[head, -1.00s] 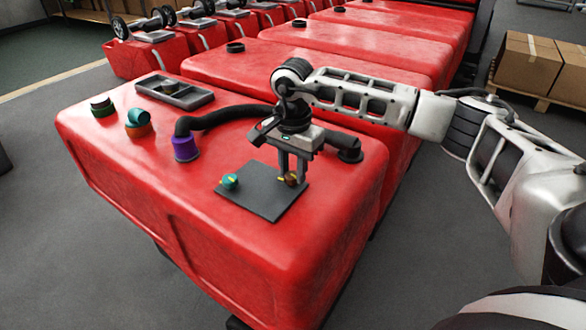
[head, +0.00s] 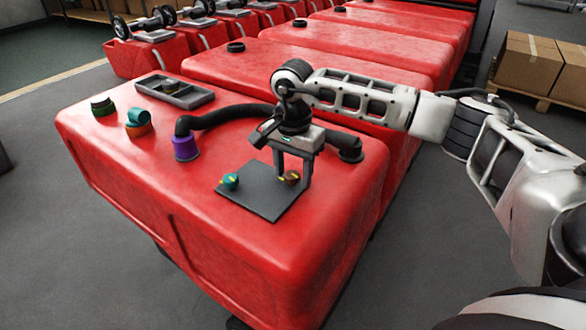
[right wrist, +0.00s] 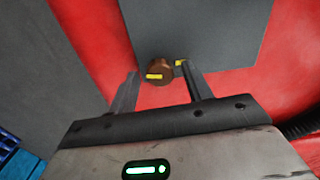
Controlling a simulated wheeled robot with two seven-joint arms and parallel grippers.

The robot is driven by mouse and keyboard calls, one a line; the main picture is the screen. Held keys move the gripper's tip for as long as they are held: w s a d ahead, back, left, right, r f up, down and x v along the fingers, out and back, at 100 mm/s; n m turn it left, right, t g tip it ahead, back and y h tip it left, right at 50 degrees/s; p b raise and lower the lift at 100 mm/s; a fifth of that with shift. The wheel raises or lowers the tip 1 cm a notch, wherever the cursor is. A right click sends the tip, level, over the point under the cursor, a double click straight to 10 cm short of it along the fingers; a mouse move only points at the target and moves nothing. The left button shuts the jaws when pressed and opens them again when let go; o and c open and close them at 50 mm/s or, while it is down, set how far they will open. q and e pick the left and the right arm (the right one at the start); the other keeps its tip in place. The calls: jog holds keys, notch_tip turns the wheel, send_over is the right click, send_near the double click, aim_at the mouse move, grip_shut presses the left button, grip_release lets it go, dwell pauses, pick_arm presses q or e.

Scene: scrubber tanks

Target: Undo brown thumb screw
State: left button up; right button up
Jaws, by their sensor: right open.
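The brown thumb screw (head: 291,177) sits on the dark grey plate (head: 262,198) on top of the front red tank. In the right wrist view the brown thumb screw (right wrist: 158,71) has a yellow mark on its face, and another yellow mark is on the plate beside it. My right gripper (head: 293,180) points down over the screw. Its two fingers stand apart on either side of the screw, with gaps visible in the right wrist view. My left gripper is not in view.
A teal knob (head: 230,181) is on the same plate. A black hose with a purple end (head: 186,148) lies behind. A grey tray (head: 192,99), a teal and orange fitting (head: 138,128) and a green cap (head: 102,107) are farther left. More red tanks stand behind.

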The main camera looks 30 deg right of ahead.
aim_at(293, 173)
pick_arm(q)
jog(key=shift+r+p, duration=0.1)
jog(key=shift+p, duration=0.4)
pick_arm(e)
notch_tip(293, 173, up, 16)
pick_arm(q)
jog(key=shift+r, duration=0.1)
pick_arm(e)
jog(key=shift+f, duration=0.15)
